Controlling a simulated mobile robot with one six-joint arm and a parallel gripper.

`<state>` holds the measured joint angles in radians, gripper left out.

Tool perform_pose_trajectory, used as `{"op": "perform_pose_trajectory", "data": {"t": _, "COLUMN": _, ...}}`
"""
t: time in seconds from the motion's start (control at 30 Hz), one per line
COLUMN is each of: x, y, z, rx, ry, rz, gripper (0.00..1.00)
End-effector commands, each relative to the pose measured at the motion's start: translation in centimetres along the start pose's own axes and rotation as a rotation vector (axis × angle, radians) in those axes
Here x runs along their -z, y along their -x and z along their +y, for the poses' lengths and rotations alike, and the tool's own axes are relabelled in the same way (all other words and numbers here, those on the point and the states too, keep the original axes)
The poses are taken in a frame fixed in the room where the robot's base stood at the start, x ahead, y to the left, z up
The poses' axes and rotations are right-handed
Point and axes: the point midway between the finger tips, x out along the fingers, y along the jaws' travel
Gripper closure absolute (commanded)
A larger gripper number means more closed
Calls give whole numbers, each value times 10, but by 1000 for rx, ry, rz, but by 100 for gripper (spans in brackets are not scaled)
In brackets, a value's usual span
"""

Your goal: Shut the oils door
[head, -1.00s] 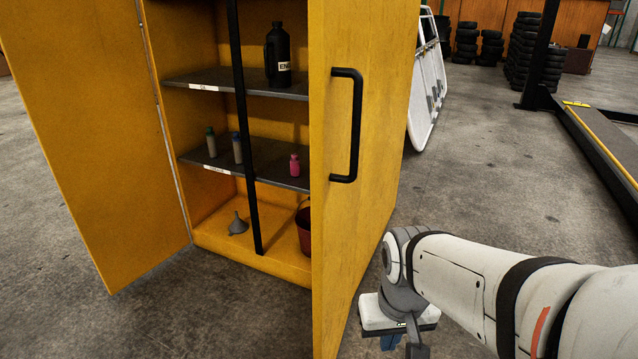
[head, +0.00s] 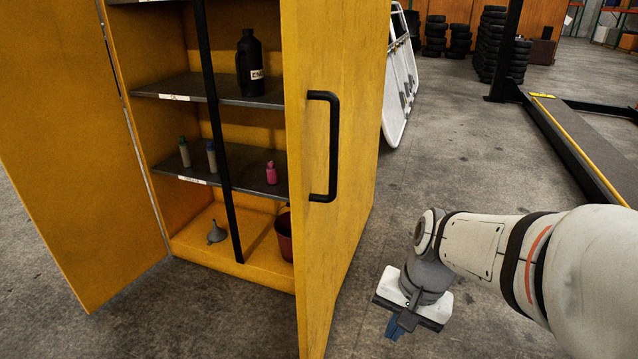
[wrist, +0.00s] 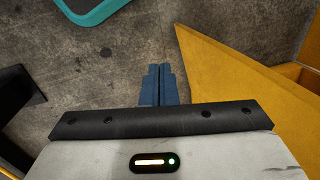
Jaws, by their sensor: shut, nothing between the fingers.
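A yellow cabinet (head: 215,240) stands open at the left in the head view. Its right door (head: 335,235) stands swung out toward me, with a black bar handle (head: 332,147) on the face I see. Its left door (head: 75,150) is also open wide. I cannot read which door is labelled oils. My gripper (head: 396,328) is right of the right door, low, pointing down, shut and empty, apart from the door. In the wrist view, my blue fingers (wrist: 158,85) are together, and a yellow door panel (wrist: 225,90) lies to their right.
A white panel (head: 400,80) leans behind. A lift ramp (head: 575,150) is right. Floor between is clear.

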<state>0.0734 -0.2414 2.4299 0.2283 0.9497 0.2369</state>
Motion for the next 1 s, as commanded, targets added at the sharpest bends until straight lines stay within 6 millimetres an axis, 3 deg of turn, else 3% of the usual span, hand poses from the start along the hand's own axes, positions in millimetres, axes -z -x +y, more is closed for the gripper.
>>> {"op": "perform_pose_trajectory", "data": {"t": 0.03, "x": 7, "y": 30, "z": -14, "rx": 47, "ry": -145, "rz": -47, "gripper": 100}}
{"op": "perform_pose_trajectory", "data": {"t": 0.2, "x": 39, "y": 77, "z": -55, "rx": 216, "ry": -667, "rz": -223, "gripper": 100}}
{"op": "perform_pose_trajectory", "data": {"t": 0.33, "x": 67, "y": 104, "z": -77, "rx": 314, "ry": -987, "rz": -353, "gripper": 100}}
{"op": "perform_pose_trajectory", "data": {"t": 0.5, "x": 93, "y": 123, "z": -91, "rx": 389, "ry": -1231, "rz": -468, "gripper": 100}}
{"op": "perform_pose_trajectory", "data": {"t": 0.67, "x": 100, "y": 121, "z": -98, "rx": 409, "ry": -1298, "rz": -504, "gripper": 100}}
{"op": "perform_pose_trajectory", "data": {"t": 1.0, "x": 91, "y": 66, "z": -132, "rx": 405, "ry": -1294, "rz": -504, "gripper": 100}}
